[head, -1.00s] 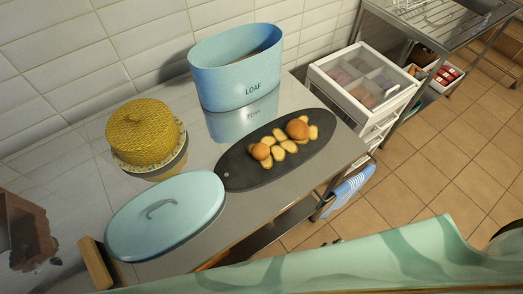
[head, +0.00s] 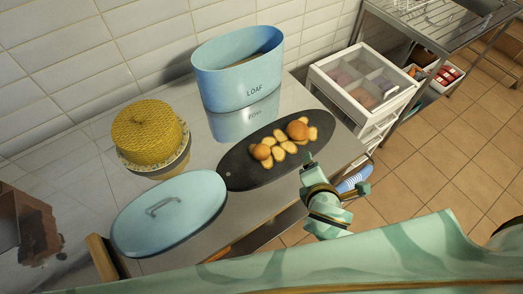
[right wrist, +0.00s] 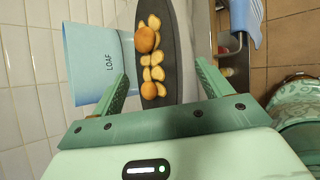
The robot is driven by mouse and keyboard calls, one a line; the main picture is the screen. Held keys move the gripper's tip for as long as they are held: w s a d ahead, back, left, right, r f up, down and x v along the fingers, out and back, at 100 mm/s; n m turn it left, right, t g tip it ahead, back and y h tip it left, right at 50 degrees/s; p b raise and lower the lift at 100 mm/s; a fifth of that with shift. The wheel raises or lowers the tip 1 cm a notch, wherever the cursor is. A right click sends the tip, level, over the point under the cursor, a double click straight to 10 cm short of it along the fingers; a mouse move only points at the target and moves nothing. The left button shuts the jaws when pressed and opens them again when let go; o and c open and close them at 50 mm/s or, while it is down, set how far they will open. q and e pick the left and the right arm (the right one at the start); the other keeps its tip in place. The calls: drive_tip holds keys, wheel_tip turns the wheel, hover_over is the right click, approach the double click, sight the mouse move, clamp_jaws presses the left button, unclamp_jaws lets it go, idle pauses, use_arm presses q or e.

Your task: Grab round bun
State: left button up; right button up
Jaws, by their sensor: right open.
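Two round buns lie among bread slices on a dark oval board (head: 240,174). The larger bun (head: 298,129) is toward the board's right end; the smaller one (head: 261,152) is nearer its middle. In the right wrist view the larger bun (right wrist: 145,40) is farther off and the smaller one (right wrist: 149,90) is nearer, between the finger directions. My right gripper (head: 336,174) is open and empty, off the counter's front edge, to the lower right of the buns and apart from them. It also shows in the wrist view (right wrist: 163,75). My left gripper is not in view.
A blue LOAF bin (head: 238,82) stands behind the board. A yellow cake (head: 148,132) on a plate and a blue oval lid (head: 170,213) are to the left on the steel counter (head: 215,225). A white drawer cart (head: 362,90) stands to the right.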

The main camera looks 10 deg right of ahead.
drive_tip(key=w+a+f+n+t+y, duration=0.1)
drive_tip(key=a+f+n+t+y, duration=0.2)
drive_tip(key=a+n, duration=0.8)
drive_tip(key=n+b, duration=0.2)
drive_tip(key=n, duration=0.2)
approach(263, 155)
drive_tip(key=shift+g, duration=0.3)
drive_tip(key=x, duration=0.5)
drive_tip(key=shift+w+d+r, duration=0.25)
drive_tip(key=shift+w, duration=0.1)
drive_tip(key=x, duration=0.1)
drive_tip(key=b+x, duration=0.1)
drive_tip(key=x, duration=0.1)
drive_tip(key=b+x, duration=0.1)
drive_tip(key=shift+w+a+f, duration=0.15)
drive_tip(key=shift+a+f, duration=0.1)
drive_tip(key=shift+a, duration=0.05)
drive_tip(key=shift+w+f, duration=0.15)
drive_tip(key=shift+w, duration=0.25)
drive_tip(key=shift+c, duration=0.4)
drive_tip(key=c, duration=1)
